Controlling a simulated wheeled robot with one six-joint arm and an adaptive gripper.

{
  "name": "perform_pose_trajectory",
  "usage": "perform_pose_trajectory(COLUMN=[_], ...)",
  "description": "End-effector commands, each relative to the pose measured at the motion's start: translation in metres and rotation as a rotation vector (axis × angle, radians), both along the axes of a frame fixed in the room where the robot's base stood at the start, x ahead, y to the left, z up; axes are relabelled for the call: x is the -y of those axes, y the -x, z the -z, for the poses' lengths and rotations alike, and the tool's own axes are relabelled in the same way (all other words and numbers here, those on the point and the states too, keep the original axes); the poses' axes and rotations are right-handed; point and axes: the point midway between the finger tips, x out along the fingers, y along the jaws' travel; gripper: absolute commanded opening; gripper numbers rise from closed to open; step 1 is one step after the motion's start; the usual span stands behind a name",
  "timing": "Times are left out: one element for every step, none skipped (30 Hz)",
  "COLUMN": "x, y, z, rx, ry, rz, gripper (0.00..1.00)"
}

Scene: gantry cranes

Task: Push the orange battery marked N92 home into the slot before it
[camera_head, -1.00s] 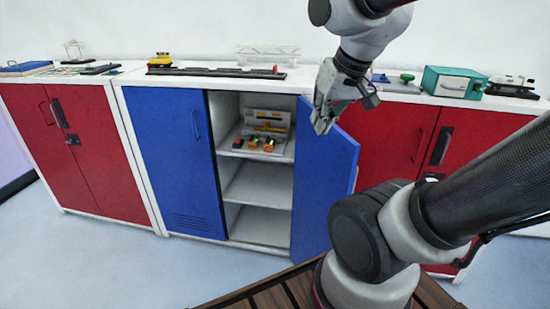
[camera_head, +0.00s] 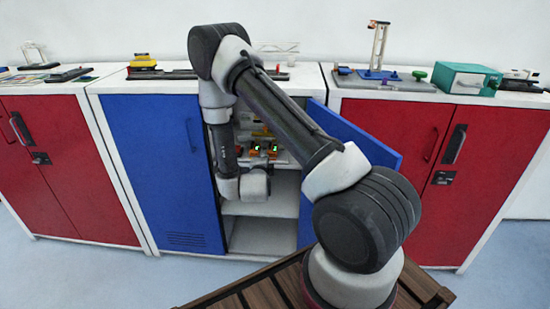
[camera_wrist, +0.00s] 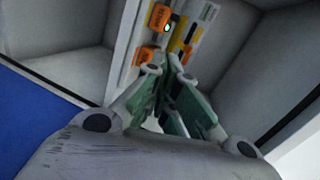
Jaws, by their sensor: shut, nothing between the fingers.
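Two orange batteries show in the wrist view, a nearer one (camera_wrist: 147,56) and a farther one (camera_wrist: 160,16). Both carry dark marks too small to read, so I cannot tell which is N92. A green light glows beside them. My gripper (camera_wrist: 164,68) is shut and empty, its fingertips in front of and close to the nearer battery; I cannot tell whether they touch. In the head view, orange batteries with green lights (camera_head: 273,149) show on the upper shelf (camera_head: 286,160), partly hidden by my arm.
The shelf is inside a blue cabinet, with a closed left door (camera_head: 155,170) and an open right door (camera_head: 355,140). In the wrist view, grey cabinet walls (camera_wrist: 240,60) stand close on both sides. A yellow-marked panel (camera_wrist: 190,38) lies beside the batteries.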

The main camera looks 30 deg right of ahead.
Motion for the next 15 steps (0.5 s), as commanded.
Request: perform_pose_trajectory(x=[0.004,0.005,0.007,0.008,0.009,0.009,0.010,0.010,0.010,0.010,0.011,0.012,0.013,0.015,0.017], y=[0.013,0.019,0.027,0.033,0.038,0.044,0.048,0.051,0.055,0.056,0.057,0.056,0.055,0.053,0.049], z=[0.018,0.023,0.029,0.033,0.036,0.039,0.040,0.042,0.043,0.043,0.044,0.044,0.044,0.044,0.044], rx=[0.040,0.071,0.112,0.137,0.160,0.188,0.206,0.219,0.235,0.244,0.250,0.256,0.259,0.260,0.261], ry=[0.015,0.023,0.032,0.040,0.046,0.055,0.058,0.063,0.067,0.070,0.071,0.072,0.073,0.072,0.072], rz=[0.023,0.036,0.048,0.053,0.057,0.060,0.061,0.062,0.063,0.063,0.063,0.063,0.063,0.063,0.064], gripper=[0.00,0.00,0.00,0.00,0.00,0.00,0.00,0.00,0.00,0.00,0.00,0.00,0.00,0.00,0.00])
